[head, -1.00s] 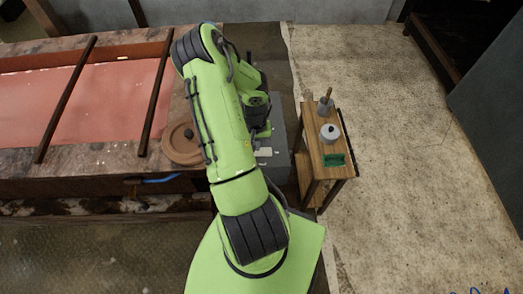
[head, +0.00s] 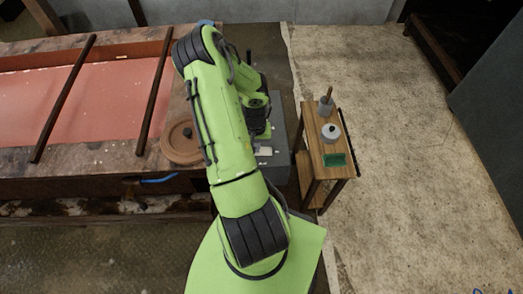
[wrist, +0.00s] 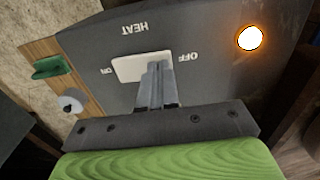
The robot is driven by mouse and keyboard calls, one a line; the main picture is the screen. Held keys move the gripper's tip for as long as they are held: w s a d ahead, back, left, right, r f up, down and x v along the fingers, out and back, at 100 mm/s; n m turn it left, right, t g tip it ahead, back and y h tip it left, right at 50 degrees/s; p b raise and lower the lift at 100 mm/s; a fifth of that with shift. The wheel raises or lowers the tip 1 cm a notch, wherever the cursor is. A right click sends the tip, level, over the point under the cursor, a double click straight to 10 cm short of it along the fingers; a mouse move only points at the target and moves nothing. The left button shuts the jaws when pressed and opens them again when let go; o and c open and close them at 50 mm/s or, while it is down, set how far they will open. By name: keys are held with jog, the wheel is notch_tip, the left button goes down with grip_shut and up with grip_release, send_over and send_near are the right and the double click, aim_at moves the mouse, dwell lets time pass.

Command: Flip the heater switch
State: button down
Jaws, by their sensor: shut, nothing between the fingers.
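The heater box is a dark grey panel (wrist: 215,40) in the wrist view, with HEAT, ON and OFF lettering. Its white switch (wrist: 127,68) sits between ON at left and OFF at right. My gripper (wrist: 158,70) is shut and empty, its fingertips over the right part of the switch, on the OFF side. Contact is hard to tell, and the fingers hide part of the switch. A round lamp (wrist: 250,38) on the panel glows orange-white. In the head view the grey box (head: 279,152) and the white switch (head: 264,151) show partly beside my green arm.
A small wooden stand (head: 316,148) right of the box holds a green tray (head: 336,160), a white lidded pot (head: 330,133) and a grey cup (head: 326,106). A long bench with a pink bed (head: 105,105) and a round brown lid (head: 178,145) lies left. The floor at right is clear.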

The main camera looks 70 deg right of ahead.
jog(key=shift+f, duration=0.2)
jog(key=shift+r+p, duration=2.15)
jog(key=shift+r, duration=1.5)
jog(key=shift+f, duration=0.1)
